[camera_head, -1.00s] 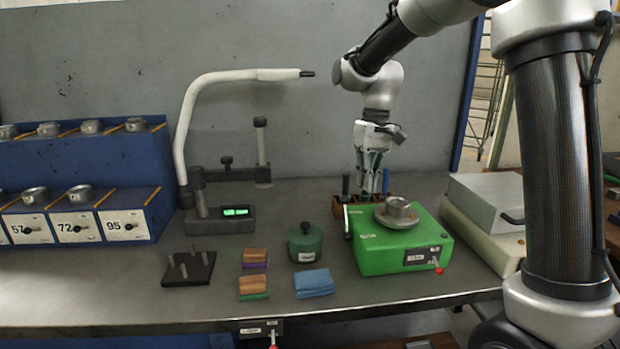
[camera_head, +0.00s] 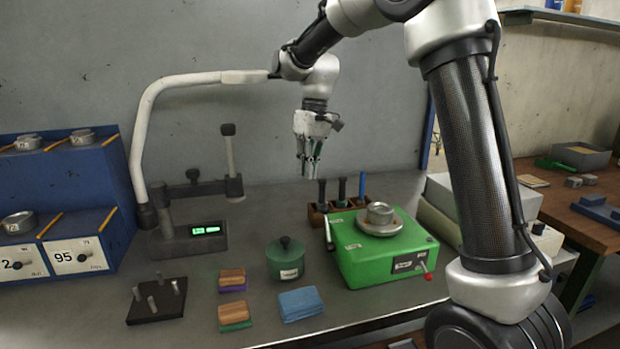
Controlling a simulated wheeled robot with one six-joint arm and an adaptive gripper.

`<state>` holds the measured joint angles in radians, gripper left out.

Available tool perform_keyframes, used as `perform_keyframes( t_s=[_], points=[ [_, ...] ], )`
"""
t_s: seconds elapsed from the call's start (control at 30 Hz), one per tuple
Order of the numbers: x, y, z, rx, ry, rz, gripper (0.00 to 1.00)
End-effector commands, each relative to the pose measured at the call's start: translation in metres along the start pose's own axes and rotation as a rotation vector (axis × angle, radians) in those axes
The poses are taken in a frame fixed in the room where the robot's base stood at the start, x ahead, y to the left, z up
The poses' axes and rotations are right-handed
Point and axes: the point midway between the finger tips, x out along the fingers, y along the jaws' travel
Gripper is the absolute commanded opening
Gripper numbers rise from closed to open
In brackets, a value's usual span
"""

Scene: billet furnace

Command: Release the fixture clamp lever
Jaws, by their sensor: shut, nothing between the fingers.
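A green fixture box (camera_head: 375,262) stands on the grey bench, with a round metal part (camera_head: 380,218) on its top plate. A pale upright lever (camera_head: 328,234) with a dark end stands at the box's left edge. A short lever with a red tip (camera_head: 428,276) sticks out at the front right, beside a dark label. I cannot tell which of the two is the clamp lever. My gripper (camera_head: 308,178) points down, shut and empty, above and to the left of the box. It appears apart from both levers.
A wooden rack (camera_head: 317,217) with several upright tools stands behind the box, close below my gripper. A gauge stand with a green display (camera_head: 206,230) is to the left. A green lidded pot (camera_head: 287,262), blue cloth (camera_head: 300,304) and wooden blocks (camera_head: 233,281) lie in front.

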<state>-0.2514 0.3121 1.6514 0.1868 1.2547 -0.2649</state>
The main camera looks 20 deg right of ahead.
Motion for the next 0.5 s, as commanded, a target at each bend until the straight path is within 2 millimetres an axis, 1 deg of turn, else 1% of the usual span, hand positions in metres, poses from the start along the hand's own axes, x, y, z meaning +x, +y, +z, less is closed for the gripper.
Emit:
perform_keyframes(
  t_s=[0.4, 0.5],
  points=[
    [0.087, 0.000, 0.001, 0.001, -0.004, -0.001, 0.00],
    [0.078, 0.000, 0.017, 0.000, 0.002, 0.000, 0.00]
  ],
)
